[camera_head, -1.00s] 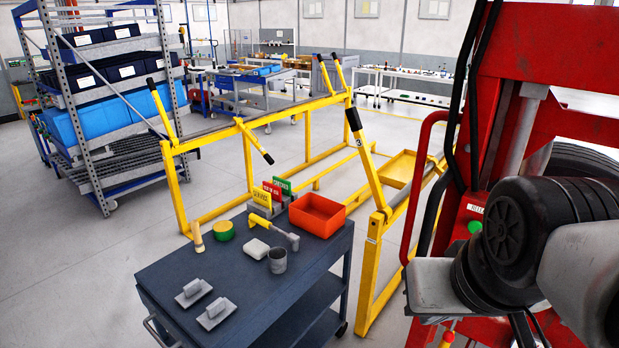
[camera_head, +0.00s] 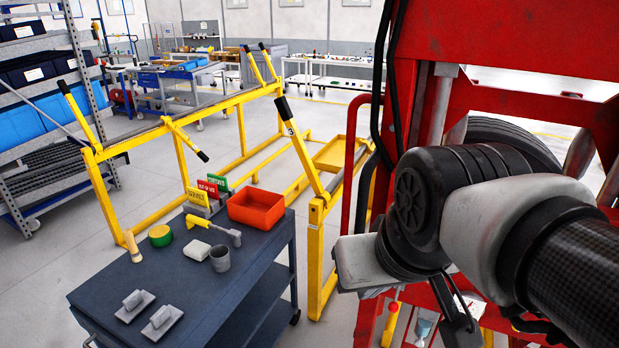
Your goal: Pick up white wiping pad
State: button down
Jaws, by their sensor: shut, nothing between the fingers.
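The white wiping pad (camera_head: 196,250) is a small pale block with rounded edges. My arm (camera_head: 440,210) fills the right side of the view, well to the right of the cart and apart from the pad. I cannot make out the fingers of my gripper.
Around the pad are a grey cup (camera_head: 220,258), a yellow-handled hammer (camera_head: 215,229), a tin (camera_head: 160,235) and a red bin (camera_head: 256,209). Two handled plates (camera_head: 134,305) lie in front. A yellow frame (camera_head: 315,255) stands behind the cart; a red machine (camera_head: 500,45) stands right.

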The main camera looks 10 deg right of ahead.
aim_at(196, 250)
jog(key=i+u, duration=0.35)
jog(key=u, duration=0.15)
jog(key=i+l+u, duration=0.15)
jog(key=i+u, duration=0.15)
jog(key=u, duration=0.2)
jog(key=i+l+u, duration=0.25)
jog(key=u, duration=0.25)
